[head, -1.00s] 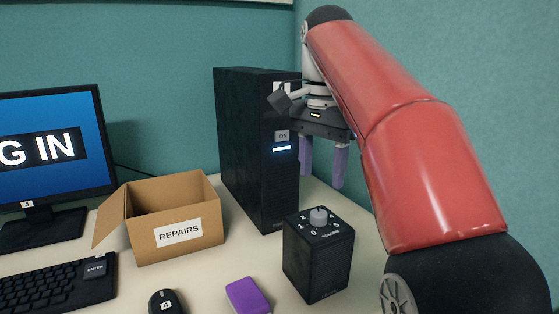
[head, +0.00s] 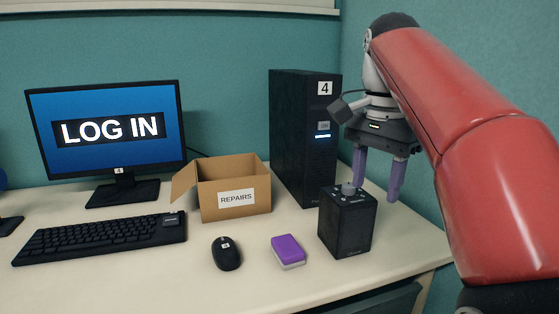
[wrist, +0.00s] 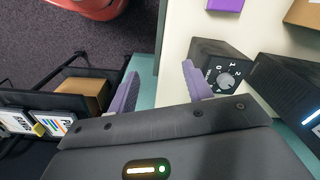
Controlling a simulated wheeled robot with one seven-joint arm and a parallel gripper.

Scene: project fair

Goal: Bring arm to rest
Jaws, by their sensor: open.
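My gripper (head: 376,191) hangs from my raised red arm on the right side of the head view. Its two purple fingers point down, stand apart and hold nothing. It appears just right of the black volume box (head: 346,228) and in front of the black computer tower (head: 290,140). In the wrist view, the open fingers (wrist: 158,74) show a gap over the table's edge and the floor. The volume box with its grey knob (wrist: 226,80) lies right of the fingers there, apart from them.
On the white table (head: 130,285) stand a monitor (head: 60,100) reading LOG IN, a keyboard (head: 95,238), a mouse (head: 226,254), an open REPAIRS carton (head: 236,198) and a purple-and-white block (head: 288,251). A teal partition (head: 420,60) rises close behind the arm. A dark rack (wrist: 70,85) stands below.

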